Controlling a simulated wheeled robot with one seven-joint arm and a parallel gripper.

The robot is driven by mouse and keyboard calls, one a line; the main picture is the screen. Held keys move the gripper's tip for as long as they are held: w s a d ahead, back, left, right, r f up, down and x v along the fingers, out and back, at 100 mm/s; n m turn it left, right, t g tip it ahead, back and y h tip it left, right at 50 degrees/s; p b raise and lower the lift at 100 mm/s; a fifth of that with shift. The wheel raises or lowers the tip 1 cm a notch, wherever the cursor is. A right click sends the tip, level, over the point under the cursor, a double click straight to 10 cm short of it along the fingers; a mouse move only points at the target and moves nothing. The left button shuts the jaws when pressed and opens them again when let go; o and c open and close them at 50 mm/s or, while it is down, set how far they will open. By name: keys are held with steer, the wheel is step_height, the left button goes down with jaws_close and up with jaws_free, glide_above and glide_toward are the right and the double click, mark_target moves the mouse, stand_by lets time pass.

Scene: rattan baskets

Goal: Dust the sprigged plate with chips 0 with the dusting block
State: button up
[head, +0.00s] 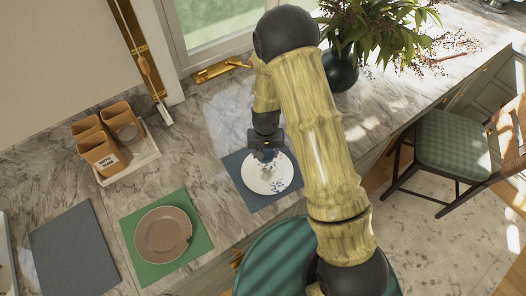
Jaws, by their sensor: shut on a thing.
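The sprigged plate (254,184), white with dark blue sprigs at its right and lower edge, lies on a blue-grey mat (236,162) on the marble counter. A greyish patch shows near its middle; it is too small to tell whether this is chips. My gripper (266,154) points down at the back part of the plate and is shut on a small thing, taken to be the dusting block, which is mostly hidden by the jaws. I cannot tell whether the block touches the plate. My arm passes close to the right of the plate.
Brown containers (103,155) stand in a white tray (146,164). A dark vase (341,72) with a plant stands behind my arm. A green chair (452,142) is at right.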

steer(key=shift+a, duration=0.15)
steer(key=shift+s, duration=0.15)
steer(key=shift+f+n+b, duration=0.1)
steer(key=shift+n+b, duration=0.2)
steer(key=shift+n, duration=0.3)
steer(key=n+b, duration=0.1)
steer(key=n, duration=0.3)
steer(key=shift+a, duration=0.15)
steer(key=n, duration=0.2)
steer(key=n+b, duration=0.1)
steer(key=n, duration=0.1)
steer(key=shift+s+a, duration=0.1)
steer(key=shift+s, duration=0.15)
